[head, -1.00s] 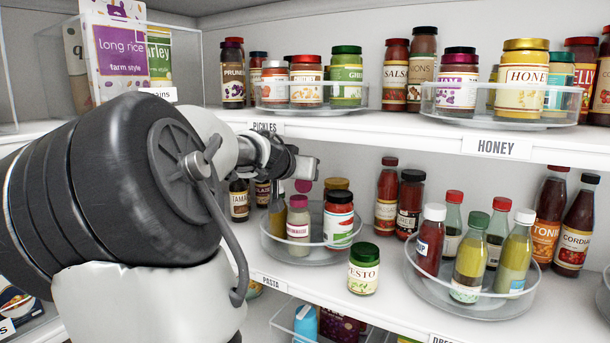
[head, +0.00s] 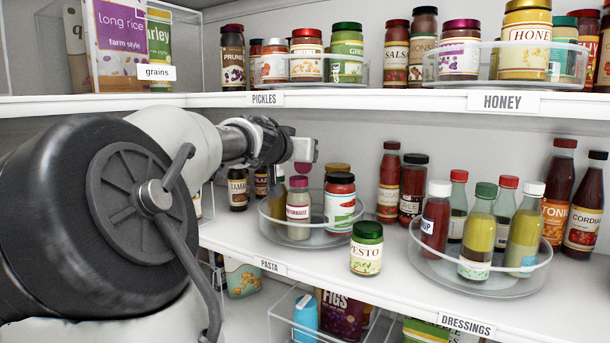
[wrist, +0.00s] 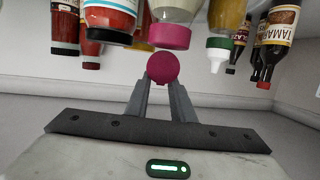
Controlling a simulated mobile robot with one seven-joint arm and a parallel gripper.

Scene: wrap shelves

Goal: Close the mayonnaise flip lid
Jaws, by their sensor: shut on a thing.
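The mayonnaise (head: 298,206) is a small upright jar with a pink cap, on the left part of a clear turntable. In the wrist view the jar (wrist: 175,10) hangs upside down in the picture, with its pink cap (wrist: 169,37). A round pink flip lid (wrist: 163,68) shows just beyond my fingertips; in the head view this lid (head: 304,168) stands raised above the cap. My gripper (wrist: 163,84) is shut on the lid, its two fingers converging at the lid's edge. In the head view my gripper (head: 304,157) is just above the jar. The hinge is not clear.
The clear turntable (head: 318,242) also holds a red-labelled jar (head: 339,203) close right of the mayonnaise. A pesto jar (head: 366,248) stands in front. A dressings turntable (head: 478,284) is to the right. The upper shelf edge (head: 390,101) runs above my gripper.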

